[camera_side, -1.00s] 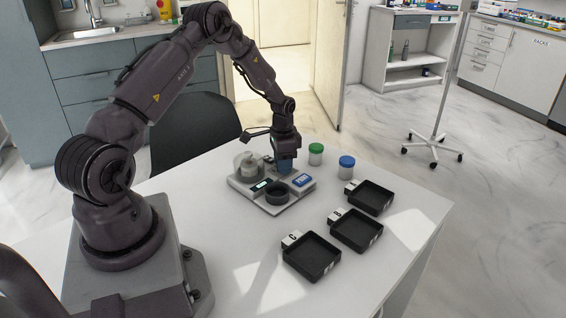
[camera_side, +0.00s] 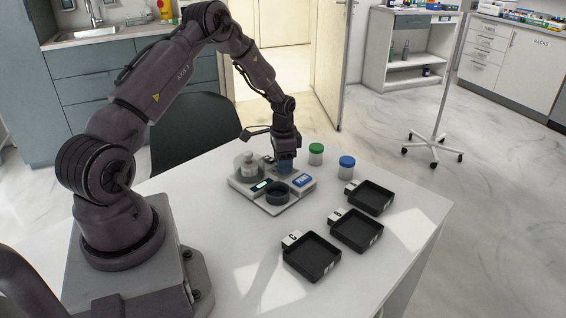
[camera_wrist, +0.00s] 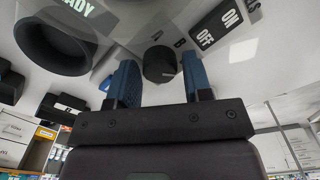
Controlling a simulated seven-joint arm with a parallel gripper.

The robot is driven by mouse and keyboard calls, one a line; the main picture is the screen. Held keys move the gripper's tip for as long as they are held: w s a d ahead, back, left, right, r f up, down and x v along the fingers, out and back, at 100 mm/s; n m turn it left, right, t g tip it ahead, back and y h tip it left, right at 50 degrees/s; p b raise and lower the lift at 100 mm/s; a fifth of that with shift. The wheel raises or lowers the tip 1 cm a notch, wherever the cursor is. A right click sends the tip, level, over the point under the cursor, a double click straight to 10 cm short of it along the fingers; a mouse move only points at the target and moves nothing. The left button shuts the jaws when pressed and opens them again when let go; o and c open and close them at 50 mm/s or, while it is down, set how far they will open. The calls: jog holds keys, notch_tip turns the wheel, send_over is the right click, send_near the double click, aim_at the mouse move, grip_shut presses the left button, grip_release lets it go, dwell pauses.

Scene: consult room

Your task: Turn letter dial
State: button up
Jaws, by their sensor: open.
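The letter dial (camera_wrist: 159,65) is a small dark round knob with a pale pointer mark on its right side, on the light panel of a device (camera_side: 243,190). Letters A and B show beside it in the wrist view. My gripper (camera_wrist: 160,80) is open, with one blue finger on each side of the dial; gaps show between the fingers and the knob. In the side view my gripper (camera_side: 286,169) points down over the back of the device and hides the dial.
Green-lidded (camera_side: 316,154) and blue-lidded (camera_side: 346,167) jars stand to the right. Black trays (camera_side: 312,257) lie in front of the jars.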

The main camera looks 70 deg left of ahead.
aim_at(277, 179)
notch_tip(277, 179, up, 13)
dwell(0.3)
jog(key=shift+f, duration=0.15)
jog(key=s+d+r+t, duration=0.2)
jog(key=s+d+r, duration=0.4)
jog(key=d, duration=0.2)
jog(key=s+d+r+n+t, duration=0.1)
jog(key=s+d+r, duration=0.5)
jog(key=d, duration=0.3)
jog(key=s+d+r+n+t, duration=0.1)
jog(key=s+d+r+t, duration=0.1)
jog(key=s+d+r, duration=0.4)
jog(key=s+d, duration=0.1)
jog(key=d, duration=0.2)
jog(key=shift+d+r+t, duration=0.25)
jog(key=shift+r+t, duration=0.05)
jog(key=shift+r, duration=0.1)
